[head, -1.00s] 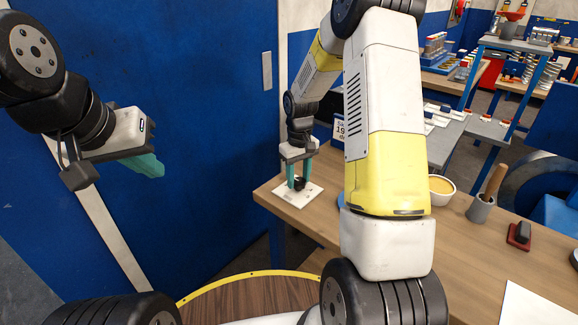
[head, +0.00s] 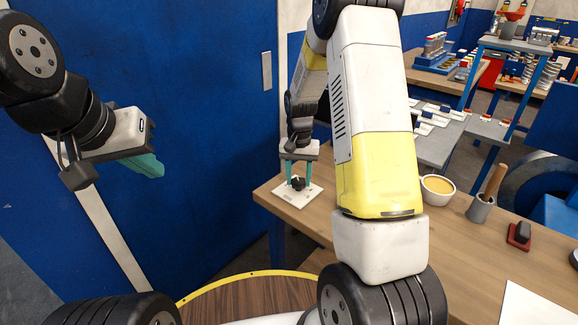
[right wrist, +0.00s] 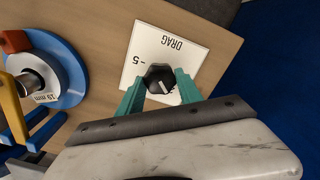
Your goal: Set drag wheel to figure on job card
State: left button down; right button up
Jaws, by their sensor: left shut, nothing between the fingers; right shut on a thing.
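The drag wheel is a small black knob (right wrist: 158,77) on a white plate (right wrist: 190,52) marked "DRAG" and "5" with a dash. A short white line shows on the knob's top. In the head view the knob (head: 298,184) and plate (head: 289,200) are at the table's left end. My right gripper (head: 298,176) points down and is shut on the knob, one teal finger on each side. My left gripper (head: 152,166) is shut and empty, in the air before the blue door. I cannot make out a job card; a white sheet (head: 535,308) at lower right shows no readable writing.
A blue disc (right wrist: 70,68) labelled "19 mm" lies near the plate in the right wrist view. A cream bowl (head: 437,189), a grey cup (head: 480,208) with a wooden handle and a red-based block (head: 519,236) stand on the table. My right arm hides the middle.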

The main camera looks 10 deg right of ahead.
aim_at(299, 181)
jog(key=shift+m, duration=0.3)
dwell(0.4)
jog(key=o, duration=1.4)
jog(key=shift+c, duration=0.2)
jog(key=shift+r, duration=3.9)
